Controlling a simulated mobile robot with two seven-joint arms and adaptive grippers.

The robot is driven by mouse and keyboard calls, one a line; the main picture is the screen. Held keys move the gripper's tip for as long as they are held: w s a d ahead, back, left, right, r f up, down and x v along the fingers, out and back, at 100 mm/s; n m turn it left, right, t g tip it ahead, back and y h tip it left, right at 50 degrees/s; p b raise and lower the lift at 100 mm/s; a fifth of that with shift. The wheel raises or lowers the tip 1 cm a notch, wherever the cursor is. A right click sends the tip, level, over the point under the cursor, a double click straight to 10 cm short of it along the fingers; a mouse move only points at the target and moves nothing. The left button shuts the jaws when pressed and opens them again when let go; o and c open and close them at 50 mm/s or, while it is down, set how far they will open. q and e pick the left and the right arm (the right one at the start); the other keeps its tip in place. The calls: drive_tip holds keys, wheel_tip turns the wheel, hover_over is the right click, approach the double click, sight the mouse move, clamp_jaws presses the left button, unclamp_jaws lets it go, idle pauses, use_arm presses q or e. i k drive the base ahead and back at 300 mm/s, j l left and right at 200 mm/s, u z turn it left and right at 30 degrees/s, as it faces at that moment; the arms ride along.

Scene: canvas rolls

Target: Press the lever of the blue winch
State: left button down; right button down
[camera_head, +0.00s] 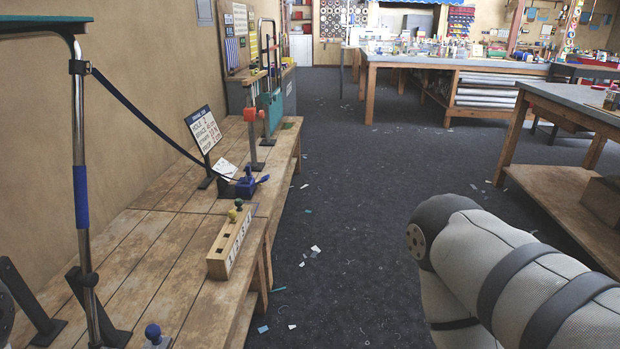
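The blue winch (246,185) is a small block on the wooden bench, near its right edge. A short blue lever (263,179) sticks out from its right side. A dark blue strap (140,120) runs from a clamp on a metal pole (80,170) down to the winch. My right arm fills the lower right of the head view, over the floor and well apart from the winch. Neither gripper shows.
A wooden block with pegs (230,243) stands on the bench in front of the winch. A sign (203,130) and an upright post (252,130) stand behind it. The dark floor (350,200) right of the bench is mostly clear, with scattered scraps. Other worktables (480,68) stand beyond.

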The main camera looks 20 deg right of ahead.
sight(264, 180)
drive_tip(key=i+l+u, duration=0.15)
drive_tip(key=i+l, duration=0.15)
drive_tip(key=i+l+u, duration=0.2)
drive_tip(key=l, duration=0.25)
drive_tip(key=i+l+u, duration=0.15)
drive_tip(key=i+l, duration=0.15)
drive_tip(key=i+l+u, duration=0.15)
drive_tip(key=l, duration=0.4)
drive_tip(key=i+l+u, duration=0.2)
drive_tip(key=l, duration=0.3)
drive_tip(key=i+l+u, duration=0.15)
drive_tip(key=l, duration=0.35)
drive_tip(key=i+l+u, duration=0.15)
drive_tip(key=l, duration=0.35)
drive_tip(key=i+l+u, duration=0.2)
drive_tip(key=l, duration=0.35)
